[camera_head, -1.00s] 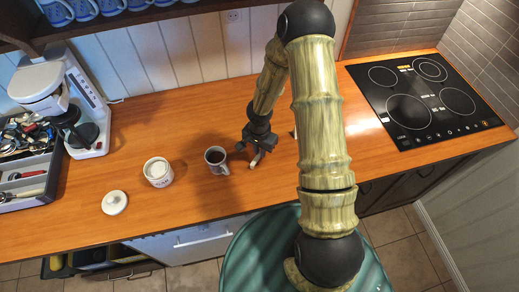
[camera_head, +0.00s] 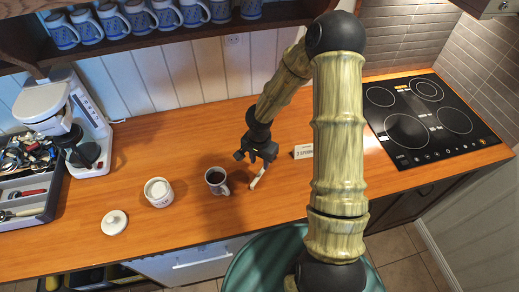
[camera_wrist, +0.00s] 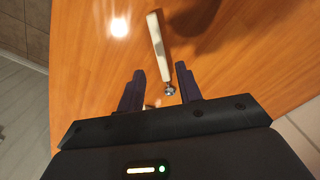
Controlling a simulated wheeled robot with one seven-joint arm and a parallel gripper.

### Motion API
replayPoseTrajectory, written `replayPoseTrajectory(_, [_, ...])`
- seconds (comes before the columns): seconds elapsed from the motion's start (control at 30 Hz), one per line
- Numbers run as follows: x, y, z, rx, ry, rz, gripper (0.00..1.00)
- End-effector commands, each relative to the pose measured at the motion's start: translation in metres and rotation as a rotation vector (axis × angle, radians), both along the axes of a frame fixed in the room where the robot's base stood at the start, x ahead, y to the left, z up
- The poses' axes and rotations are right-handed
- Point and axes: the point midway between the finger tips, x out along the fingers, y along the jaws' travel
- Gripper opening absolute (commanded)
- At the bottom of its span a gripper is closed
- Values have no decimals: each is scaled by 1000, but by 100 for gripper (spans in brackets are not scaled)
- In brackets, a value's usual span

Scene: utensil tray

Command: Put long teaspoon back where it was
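A slim utensil with a cream handle (camera_head: 258,178) lies on the wooden counter to the right of the coffee mug; I take it for the long teaspoon, though its bowl is not clearly visible. In the wrist view its handle (camera_wrist: 158,45) points away from me, with a shiny metal end between my fingers. My gripper (camera_head: 257,158) is above its far end; in the wrist view the gripper (camera_wrist: 159,85) is open, both fingers apart from the handle. The grey utensil tray (camera_head: 50,205) stands at the far left, holding cutlery and a red-handled tool.
The dark-filled mug (camera_head: 217,181), a white sugar pot (camera_head: 158,193) and its lid (camera_head: 114,222) stand between tray and gripper. A coffee machine (camera_head: 90,125) stands behind the tray. A small sign (camera_head: 303,151) and a black cooktop (camera_head: 432,118) are to the right.

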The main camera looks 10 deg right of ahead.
Motion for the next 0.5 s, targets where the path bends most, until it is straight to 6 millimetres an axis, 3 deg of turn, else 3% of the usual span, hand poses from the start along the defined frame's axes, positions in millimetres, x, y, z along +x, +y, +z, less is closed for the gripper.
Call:
replayPoseTrajectory(0.23, [0, -1, 45, 1, -2, -4, 35])
replayPoseTrajectory(0.5, [0, 0, 57, 0, 1, -2, 35])
